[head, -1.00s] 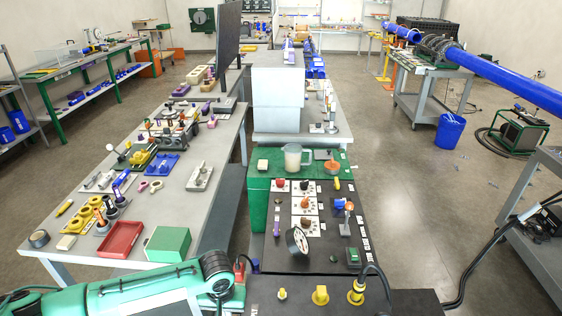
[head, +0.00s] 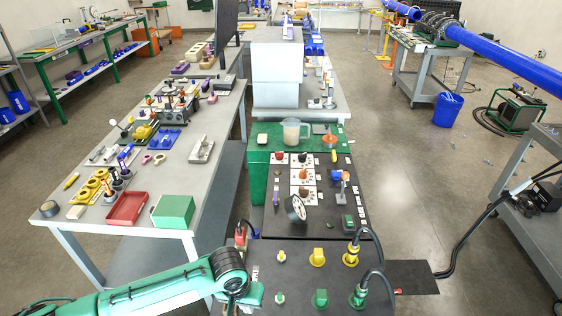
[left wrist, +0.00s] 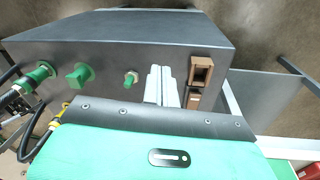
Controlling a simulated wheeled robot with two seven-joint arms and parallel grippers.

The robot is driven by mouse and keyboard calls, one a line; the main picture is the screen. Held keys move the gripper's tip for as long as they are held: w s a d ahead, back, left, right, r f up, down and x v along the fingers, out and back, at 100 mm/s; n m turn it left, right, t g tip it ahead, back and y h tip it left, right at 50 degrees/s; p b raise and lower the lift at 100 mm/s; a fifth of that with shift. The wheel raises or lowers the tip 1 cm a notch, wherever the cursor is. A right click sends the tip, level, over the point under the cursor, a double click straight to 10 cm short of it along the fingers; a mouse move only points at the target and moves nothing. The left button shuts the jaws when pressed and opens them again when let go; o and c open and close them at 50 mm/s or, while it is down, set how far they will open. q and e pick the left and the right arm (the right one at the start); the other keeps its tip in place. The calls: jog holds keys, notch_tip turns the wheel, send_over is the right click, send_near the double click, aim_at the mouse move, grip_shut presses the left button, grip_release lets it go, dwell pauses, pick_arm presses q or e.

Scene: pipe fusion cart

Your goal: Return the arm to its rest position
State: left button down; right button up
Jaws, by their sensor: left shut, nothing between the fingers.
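My left arm (head: 150,292) comes in from the lower left in the head view, with its dark wrist joint by the front left corner of the control panel (head: 300,285). In the left wrist view, the pale fingers of my left gripper (left wrist: 161,72) are together with nothing between them. They show in front of the dark panel box (left wrist: 120,35), beside the brown sockets (left wrist: 201,70). I cannot tell whether they touch it. In the head view the fingertips are hidden or too unclear to make out. My right gripper is not in view.
The panel carries yellow knobs (head: 317,257), green knobs (head: 320,298) and cabled plugs (head: 358,296). A red connector (head: 240,236) is close to my left wrist. A grey workbench (head: 185,185) with many parts stands left.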

pick_arm(q)
jog(key=s+d+r+m+t+h, duration=0.25)
jog(key=s+d+r, duration=0.2)
jog(key=s, duration=0.25)
jog(key=s+a+n+y, duration=0.1)
jog(key=s+a+y, duration=0.1)
jog(key=s+a, duration=0.55)
jog(key=s+a+n+y, duration=0.2)
jog(key=s+a, duration=0.3)
jog(key=a, duration=0.6)
notch_tip(320, 180, down, 32)
jog(key=b, duration=0.1)
jog(key=s+a+f+g, duration=0.1)
jog(key=s+f, duration=0.8)
jog(key=f, duration=0.1)
jog(key=s+a+f+g+b, duration=0.1)
jog(key=s+a+f, duration=0.1)
jog(key=s+f, duration=0.8)
jog(key=shift+a+f, duration=0.25)
jog(key=shift+f, duration=0.4)
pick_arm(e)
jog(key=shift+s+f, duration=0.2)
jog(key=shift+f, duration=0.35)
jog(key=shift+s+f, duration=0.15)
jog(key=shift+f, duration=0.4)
